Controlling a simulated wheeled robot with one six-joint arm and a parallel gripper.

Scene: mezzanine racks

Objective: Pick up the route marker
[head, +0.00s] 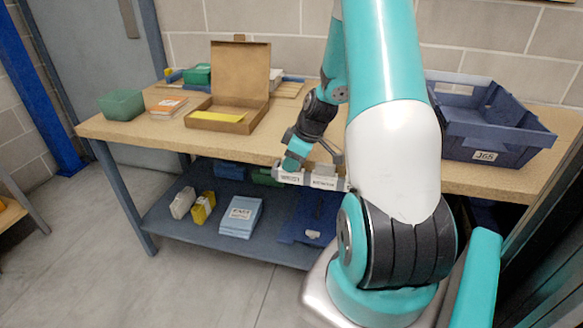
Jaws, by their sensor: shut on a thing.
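My gripper (325,162) is at the front edge of the wooden bench, right of centre and partly behind my own arm. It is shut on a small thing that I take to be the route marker. The held thing is mostly hidden by the jaws and too small to make out.
The wooden bench (150,128) carries an open cardboard box (238,75), a green bin (122,104), stacked cards (167,106) and a blue crate (487,150) at the right. A lower blue shelf (190,228) holds small boxes and a pale blue stack (240,216).

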